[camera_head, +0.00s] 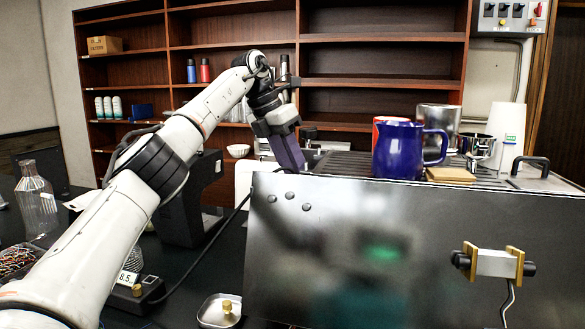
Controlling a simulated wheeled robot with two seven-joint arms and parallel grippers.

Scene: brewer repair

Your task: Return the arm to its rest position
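My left arm reaches in from the left, across the dark worktop, toward the back edge of the brewer (345,250). My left gripper (288,152) points down beside the upper left corner of the brewer's metal panel. Its purple finger part shows from the side, so I cannot tell whether it is open or shut. Its tips are partly hidden near the panel's top edge. I see nothing clearly held in it. My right gripper is not in view.
A blue pitcher (398,150), a steel cup (480,150) and a wooden board (450,174) stand on the brewer's top. A white fitting with brass brackets (496,263) is on its front. A glass carafe (36,200) and a small metal tray (211,313) are on the worktop. Shelves stand behind.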

